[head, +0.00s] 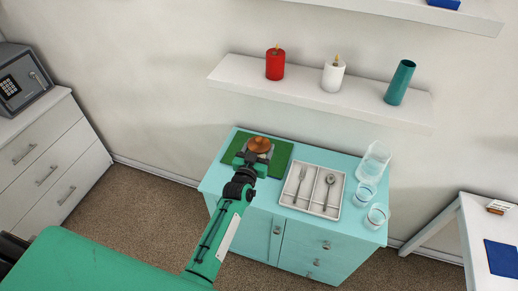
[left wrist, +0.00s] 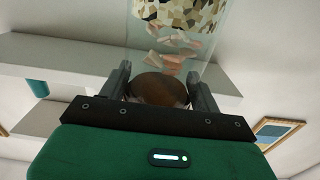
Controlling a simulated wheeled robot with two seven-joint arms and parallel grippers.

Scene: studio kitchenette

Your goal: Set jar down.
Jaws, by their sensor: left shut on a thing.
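A glass jar with a round brown lid (head: 259,144) is at my left gripper (head: 251,158), above or on the green board at the cabinet's left end. In the left wrist view, the clear jar (left wrist: 176,42) shows pale and pinkish pieces inside. Its brown lid (left wrist: 158,88) sits between the two fingers of my left gripper (left wrist: 160,84), which is shut on the jar. The gripper hides part of the jar in the head view, and I cannot tell whether its base touches the board. My right gripper is not in view.
The green board (head: 281,155) lies on the teal cabinet (head: 213,180). Beside it are a cutlery tray (head: 319,208), a glass pitcher (head: 375,160) and two glasses (head: 364,193). A wall shelf (head: 235,73) with candles (head: 275,65) and a teal cylinder (head: 400,83) is above.

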